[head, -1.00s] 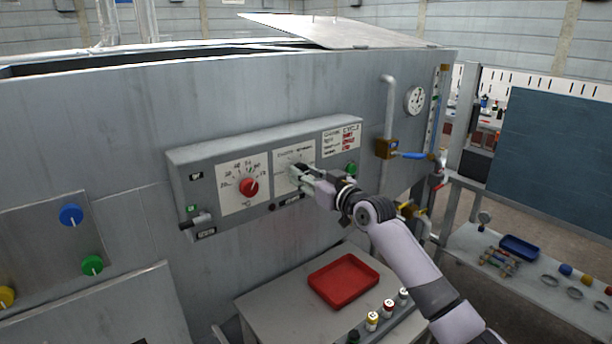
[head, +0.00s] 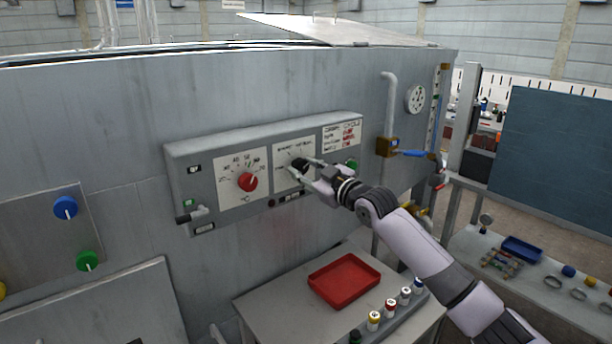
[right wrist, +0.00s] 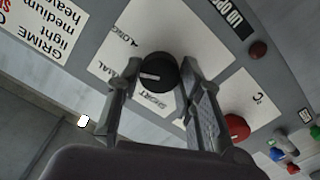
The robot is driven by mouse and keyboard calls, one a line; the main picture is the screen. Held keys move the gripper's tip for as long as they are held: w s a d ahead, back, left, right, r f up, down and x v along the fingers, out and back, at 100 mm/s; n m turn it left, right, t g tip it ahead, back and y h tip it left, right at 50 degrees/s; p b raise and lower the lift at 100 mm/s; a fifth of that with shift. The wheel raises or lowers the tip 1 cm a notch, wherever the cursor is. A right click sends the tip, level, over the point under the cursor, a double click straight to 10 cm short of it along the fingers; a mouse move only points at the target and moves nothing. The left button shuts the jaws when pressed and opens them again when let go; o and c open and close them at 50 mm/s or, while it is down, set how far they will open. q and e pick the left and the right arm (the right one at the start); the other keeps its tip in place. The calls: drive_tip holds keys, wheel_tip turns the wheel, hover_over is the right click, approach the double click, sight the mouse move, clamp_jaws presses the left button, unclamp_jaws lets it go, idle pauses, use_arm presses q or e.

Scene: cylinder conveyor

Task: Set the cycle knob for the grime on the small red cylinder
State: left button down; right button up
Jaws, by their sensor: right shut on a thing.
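The cycle knob (head: 299,165) is black with a white pointer line, on a white plate of the control panel (head: 213,163). In the right wrist view the knob (right wrist: 158,73) has SHORT, a partly hidden word ending in MAL, and LONG around it; its line points left, towards the MAL word. My right gripper (head: 309,172) is shut on the knob, with one finger on each side in the right wrist view (right wrist: 160,88). A small red cylinder with a white top (head: 390,306) stands in a row on the low table. Its grime cannot be made out. My left gripper is not in view.
A red dial (head: 247,182) sits left of the cycle knob. The grime chart (right wrist: 45,30) reads light, medium, heavy. A red tray (head: 344,280) lies on the table below. A pipe with a blue-handled valve (head: 410,153) stands to the right.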

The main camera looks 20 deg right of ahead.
drive_tip(key=shift+n, duration=1)
drive_tip(key=shift+r+n+p, duration=0.1)
drive_tip(key=shift+n+p, duration=0.3)
drive_tip(key=shift+n, duration=0.5)
drive_tip(key=n+p, duration=0.3)
drive_tip(key=n, duration=0.3)
drive_tip(key=n+p, duration=0.2)
drive_tip(key=n, duration=0.2)
drive_tip(key=shift+n+p, duration=0.3)
drive_tip(key=shift+n, duration=0.1)
drive_tip(key=shift+n+p, duration=0.6)
drive_tip(key=shift+n, duration=1.2)
drive_tip(key=o, duration=1.2)
drive_tip(key=shift+c, duration=0.2)
